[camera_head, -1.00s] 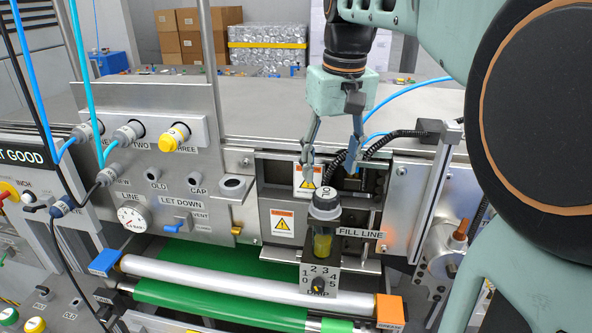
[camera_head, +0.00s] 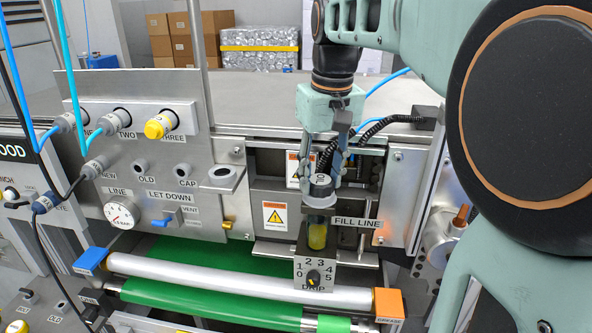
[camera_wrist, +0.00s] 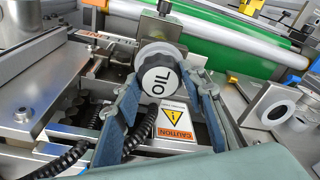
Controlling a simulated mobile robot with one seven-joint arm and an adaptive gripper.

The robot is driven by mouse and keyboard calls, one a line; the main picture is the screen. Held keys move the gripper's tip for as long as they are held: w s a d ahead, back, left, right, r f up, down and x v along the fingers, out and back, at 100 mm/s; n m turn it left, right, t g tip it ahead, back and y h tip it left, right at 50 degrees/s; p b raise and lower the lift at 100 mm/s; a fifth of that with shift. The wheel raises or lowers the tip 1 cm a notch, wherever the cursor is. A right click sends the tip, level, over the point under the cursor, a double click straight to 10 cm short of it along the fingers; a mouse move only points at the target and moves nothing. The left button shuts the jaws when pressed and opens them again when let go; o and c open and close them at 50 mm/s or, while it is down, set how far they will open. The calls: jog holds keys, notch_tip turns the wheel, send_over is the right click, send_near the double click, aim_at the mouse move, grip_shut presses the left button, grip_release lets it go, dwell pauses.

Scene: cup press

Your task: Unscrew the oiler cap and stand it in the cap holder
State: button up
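The oiler cap (camera_head: 321,188) is dark with a pale top; in the wrist view its white top (camera_wrist: 158,80) reads OIL. It sits upright on the oiler (camera_head: 317,236), a clear bowl with yellow oil above a numbered drip dial. My gripper (camera_head: 321,176) points down over it. In the wrist view my fingers (camera_wrist: 162,88) lie one on each side of the cap and appear closed against it. The cap holder (camera_head: 222,174) looks like the bracket with a round opening right of the CAP label; its empty ring (camera_wrist: 277,110) also shows in the wrist view.
A steel guard plate (camera_head: 398,200) stands right of the oiler, and a FILL LINE plate (camera_head: 356,222) is beside it. A silver roller (camera_head: 235,282) and green belt (camera_head: 215,308) run in front. Knobs and hoses crowd the left panel. A black corrugated hose (camera_wrist: 62,160) passes near my fingers.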

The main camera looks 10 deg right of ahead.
jog(key=c, duration=0.7)
jog(key=n+p, duration=0.1)
jog(key=n, duration=0.2)
jog(key=shift+c, duration=0.2)
jog(key=shift+n+y+p, duration=0.35)
jog(key=shift+n+y, duration=0.05)
jog(key=shift+n, duration=1.1)
